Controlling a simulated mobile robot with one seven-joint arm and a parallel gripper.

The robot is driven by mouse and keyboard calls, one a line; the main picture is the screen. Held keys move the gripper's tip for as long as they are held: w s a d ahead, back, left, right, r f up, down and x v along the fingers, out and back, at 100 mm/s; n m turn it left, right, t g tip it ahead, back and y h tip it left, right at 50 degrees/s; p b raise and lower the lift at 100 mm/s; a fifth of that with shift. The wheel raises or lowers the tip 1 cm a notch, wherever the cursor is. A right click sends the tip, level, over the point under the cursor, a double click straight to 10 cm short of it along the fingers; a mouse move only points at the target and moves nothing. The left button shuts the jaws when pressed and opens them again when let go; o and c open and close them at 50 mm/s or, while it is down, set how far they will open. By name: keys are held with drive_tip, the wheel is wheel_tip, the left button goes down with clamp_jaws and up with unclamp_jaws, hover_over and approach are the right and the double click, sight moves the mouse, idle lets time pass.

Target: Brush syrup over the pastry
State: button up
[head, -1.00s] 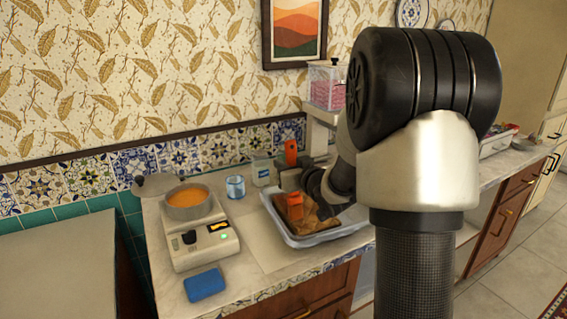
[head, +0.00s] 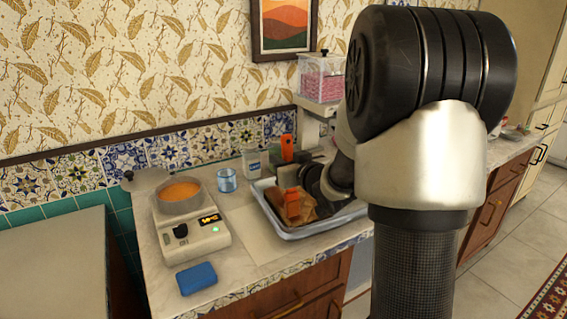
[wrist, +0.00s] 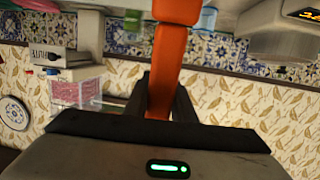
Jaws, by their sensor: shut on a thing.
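My gripper (head: 298,168) is over the pale blue tray (head: 330,228) and is shut on an orange brush (head: 288,148). The brush handle points up from the jaws and its orange head (head: 292,202) is down at the brown pastry (head: 309,207). I cannot tell whether the head touches the pastry. The wrist view shows the orange brush (wrist: 167,70) between the two dark fingers. The pastry lies in the tray, partly hidden by my arm. A pot of orange syrup (head: 181,192) stands on a white heating plate (head: 188,238) at the left.
A blue sponge (head: 196,278) lies at the counter's front edge. A blue glass (head: 227,180) and a clear jar (head: 251,163) stand behind the tray. A clear box of pink contents (head: 321,80) sits on a stand at the back. A sheet (head: 252,232) lies left of the tray.

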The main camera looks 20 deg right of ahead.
drive_tip(key=w+d+p, duration=0.1)
drive_tip(key=w+p, duration=0.1)
drive_tip(key=w, duration=1.3)
drive_tip(key=shift+w+d, duration=0.2)
drive_tip(key=shift+w, duration=0.15)
drive_tip(key=shift+f+b+v, duration=0.25)
drive_tip(key=shift+f+v, duration=0.05)
drive_tip(key=shift+v, duration=1.2)
drive_tip(key=shift+f+b+v, duration=0.3)
drive_tip(key=shift+v, duration=1.2)
drive_tip(key=shift+f+b+v, duration=0.25)
drive_tip(key=shift+f+v, duration=0.1)
drive_tip(key=shift+v, duration=1.15)
clamp_jaws()
drive_tip(key=shift+f+v, duration=0.25)
drive_tip(key=shift+v, duration=1)
drive_tip(key=shift+f+v, duration=0.2)
drive_tip(key=shift+v, duration=1)
